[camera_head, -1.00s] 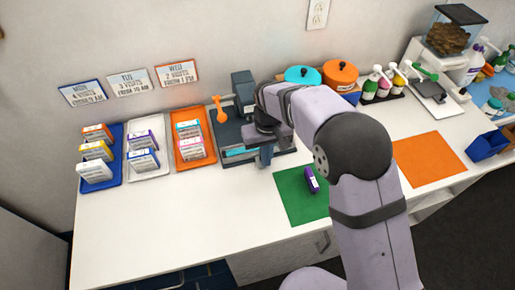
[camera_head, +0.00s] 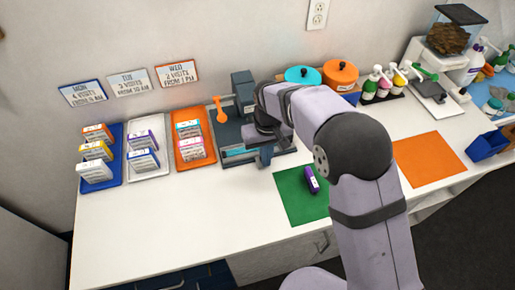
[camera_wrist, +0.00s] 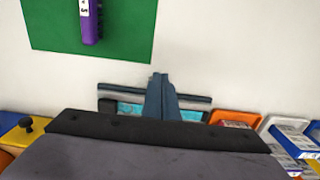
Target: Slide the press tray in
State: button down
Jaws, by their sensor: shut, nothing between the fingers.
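The press (camera_head: 243,85) is a dark blue-grey machine with an orange lever (camera_head: 220,112), standing against the wall. Its tray shows as a teal strip (camera_head: 236,153) low at the front of the press base, and in the wrist view as a teal surface (camera_wrist: 130,108) between grey rails. My gripper (camera_head: 264,160) is shut and empty, low at the front right of the press. In the wrist view its closed fingers (camera_wrist: 159,80) overlap the front rail and cover part of the tray. I cannot tell whether they touch it. My arm hides part of the press.
A green mat (camera_head: 298,200) with a purple object (camera_head: 311,180) lies just in front and to the right. Blue, white and orange trays (camera_head: 182,165) with small boxes stand at left. Teal and orange lidded pots (camera_head: 340,75) stand behind my arm. The front left counter is clear.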

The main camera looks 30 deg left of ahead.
dwell(0.4)
jog(key=shift+f+b, duration=0.7)
jog(key=shift+f, duration=0.55)
jog(key=shift+s+d, duration=0.1)
jog(key=shift+s+d, duration=0.6)
jog(key=shift+s, duration=0.05)
jog(key=shift+r, duration=0.1)
notch_tip(320, 180, up, 7)
jog(key=p, duration=0.5)
jog(key=shift+p, duration=0.3)
